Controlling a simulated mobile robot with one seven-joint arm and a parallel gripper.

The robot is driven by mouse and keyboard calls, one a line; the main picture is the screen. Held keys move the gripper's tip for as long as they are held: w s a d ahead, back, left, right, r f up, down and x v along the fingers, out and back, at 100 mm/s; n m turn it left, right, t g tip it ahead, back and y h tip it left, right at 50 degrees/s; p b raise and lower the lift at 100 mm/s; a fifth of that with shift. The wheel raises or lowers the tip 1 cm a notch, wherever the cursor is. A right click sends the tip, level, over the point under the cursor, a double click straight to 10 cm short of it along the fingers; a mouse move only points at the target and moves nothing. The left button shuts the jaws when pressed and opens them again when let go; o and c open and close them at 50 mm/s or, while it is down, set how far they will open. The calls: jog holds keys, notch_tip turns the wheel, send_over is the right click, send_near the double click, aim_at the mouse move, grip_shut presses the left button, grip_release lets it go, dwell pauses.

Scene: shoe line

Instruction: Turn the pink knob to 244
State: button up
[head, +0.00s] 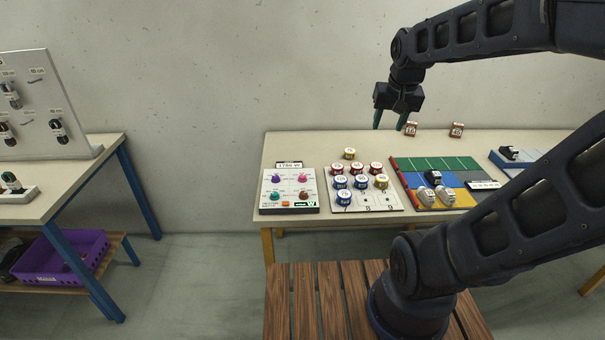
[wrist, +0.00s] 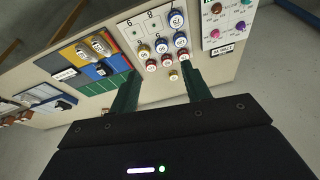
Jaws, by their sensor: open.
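The pink knob (head: 302,177) is at the upper right of a white control panel (head: 311,210) on the table, near its left end. A purple, a teal and a brown knob share the panel. The pink knob (wrist: 241,27) also shows at the upper right of the wrist view. A small display (head: 289,165) behind the panel seems to read 1786 W. My gripper (head: 390,122) is open and empty, its green fingers pointing down, high above the back of the table and well to the right of the panel. The pink knob's pointer setting is too small to read.
Several red, blue and yellow round tins (head: 343,196) stand right of the panel, some on a numbered board. Farther right is a coloured mat (head: 450,164) with several shoes. Two small cards (head: 456,130) stand at the back. Another table (head: 85,172) is at left, across a gap.

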jog(key=w+a+f+m, duration=0.15)
jog(key=w+a, duration=0.25)
jog(key=w, duration=0.4)
jog(key=m+g, duration=0.3)
jog(key=g, duration=0.1)
send_over(302, 176)
notch_tip(302, 176, down, 21)
notch_tip(302, 176, down, 11)
jog(key=shift+d+r, duration=0.1)
jog(key=c, duration=1)
